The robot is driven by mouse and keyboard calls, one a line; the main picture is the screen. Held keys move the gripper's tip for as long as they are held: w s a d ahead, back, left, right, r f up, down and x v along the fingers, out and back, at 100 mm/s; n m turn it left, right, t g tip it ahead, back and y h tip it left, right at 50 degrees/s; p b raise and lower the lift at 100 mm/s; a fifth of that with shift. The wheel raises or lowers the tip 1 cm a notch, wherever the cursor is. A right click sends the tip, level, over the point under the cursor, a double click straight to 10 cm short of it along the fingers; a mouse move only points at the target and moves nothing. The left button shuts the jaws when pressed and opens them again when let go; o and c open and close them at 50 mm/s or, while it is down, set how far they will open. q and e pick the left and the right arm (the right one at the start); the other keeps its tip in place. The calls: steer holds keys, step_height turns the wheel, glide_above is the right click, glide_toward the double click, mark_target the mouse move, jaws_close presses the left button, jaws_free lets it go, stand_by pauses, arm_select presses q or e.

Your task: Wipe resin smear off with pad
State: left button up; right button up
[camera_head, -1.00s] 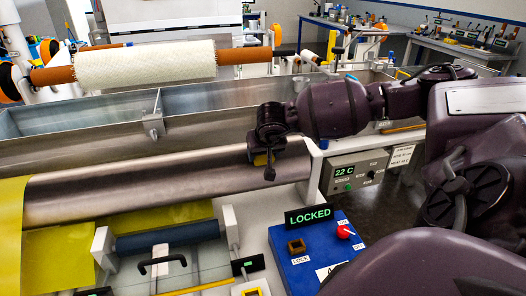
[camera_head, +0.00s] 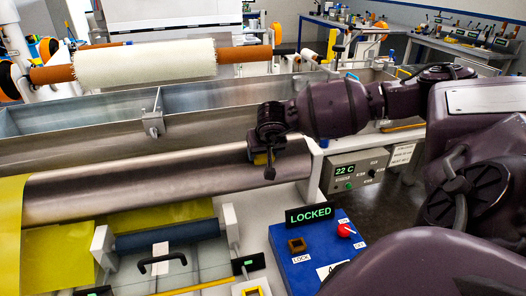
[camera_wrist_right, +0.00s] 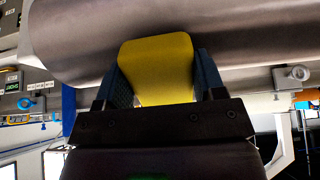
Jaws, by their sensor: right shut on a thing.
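My right gripper (camera_head: 268,165) reaches in from the right to the right end of the large metal roller (camera_head: 150,180). In the right wrist view my right gripper (camera_wrist_right: 155,85) is shut on a yellow pad (camera_wrist_right: 157,62), with a finger on each side of it. The pad is up against or very close to the roller surface (camera_wrist_right: 240,28); I cannot tell if they touch. In the head view only a little yellow of the pad shows under the gripper. I see no clear resin smear on the roller. My left gripper is not in view.
A blue control box (camera_head: 312,250) with a red knob and a LOCKED display (camera_head: 309,215) stands in front of the roller's right end. A grey controller (camera_head: 357,172) reads 22 C. A metal trough (camera_head: 210,105) lies behind, with a white fabric roll (camera_head: 146,65) above it.

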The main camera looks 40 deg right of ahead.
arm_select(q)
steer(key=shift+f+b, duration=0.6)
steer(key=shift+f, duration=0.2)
arm_select(e)
steer(key=shift+x, duration=0.9)
steer(key=shift+s+d+r, duration=0.1)
